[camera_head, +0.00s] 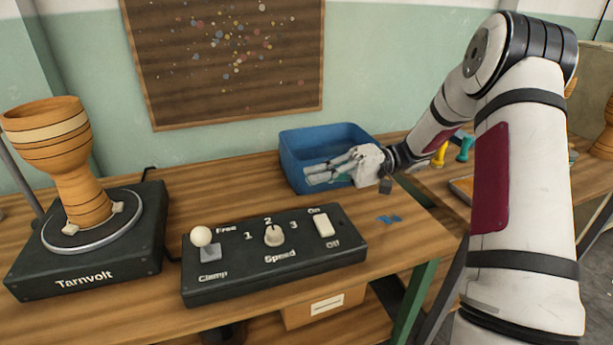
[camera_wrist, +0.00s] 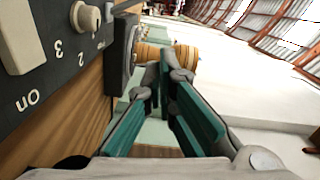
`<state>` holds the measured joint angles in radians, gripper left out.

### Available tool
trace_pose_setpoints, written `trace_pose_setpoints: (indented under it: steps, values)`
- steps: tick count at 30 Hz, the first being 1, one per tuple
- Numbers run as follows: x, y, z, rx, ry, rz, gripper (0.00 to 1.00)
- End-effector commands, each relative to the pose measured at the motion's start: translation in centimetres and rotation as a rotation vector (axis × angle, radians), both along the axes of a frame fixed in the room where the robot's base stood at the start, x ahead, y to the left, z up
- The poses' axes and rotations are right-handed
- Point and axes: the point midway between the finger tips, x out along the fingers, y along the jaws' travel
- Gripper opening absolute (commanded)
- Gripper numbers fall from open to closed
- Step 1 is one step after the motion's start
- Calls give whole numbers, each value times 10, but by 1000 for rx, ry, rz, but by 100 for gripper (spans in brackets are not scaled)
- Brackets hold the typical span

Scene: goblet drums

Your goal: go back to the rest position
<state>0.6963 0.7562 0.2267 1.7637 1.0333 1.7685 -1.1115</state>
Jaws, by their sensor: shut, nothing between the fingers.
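My gripper (camera_head: 316,176) is shut and empty. It is held level in front of the blue bin (camera_head: 292,158), its fingers pointing left, above the table behind the control box. In the wrist view its teal-padded fingers (camera_wrist: 166,72) come together with nothing between them. My arm reaches in from the right. The black control box (camera_head: 275,255) carries a white-balled clamp lever (camera_head: 201,237), a speed knob (camera_head: 274,236) by the 2, and a white switch (camera_head: 323,224). A wooden goblet drum (camera_head: 80,190) stands upright on the round plate of the Tarnvolt base (camera_head: 118,255).
Blue scraps (camera_head: 388,219) lie on the wooden table (camera_head: 420,240) right of the control box. Yellow (camera_head: 440,155) and teal (camera_head: 465,149) items stand on a second table at right. A cardboard box (camera_head: 312,306) sits below. A pinboard (camera_head: 225,60) hangs on the wall.

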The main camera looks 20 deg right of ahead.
Motion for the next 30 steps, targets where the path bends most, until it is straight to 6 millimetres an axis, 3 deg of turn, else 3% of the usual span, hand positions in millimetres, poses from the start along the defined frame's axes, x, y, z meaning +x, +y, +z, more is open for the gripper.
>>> trace_pose_setpoints:
  steps: [13,17,23,30]
  values:
    - [0,0,0,-1,0,1,0]
    - [-6,9,6,-34,15,25,0]
    - [-47,46,29,-237,97,140,0]
    - [-121,83,51,-570,202,242,0]
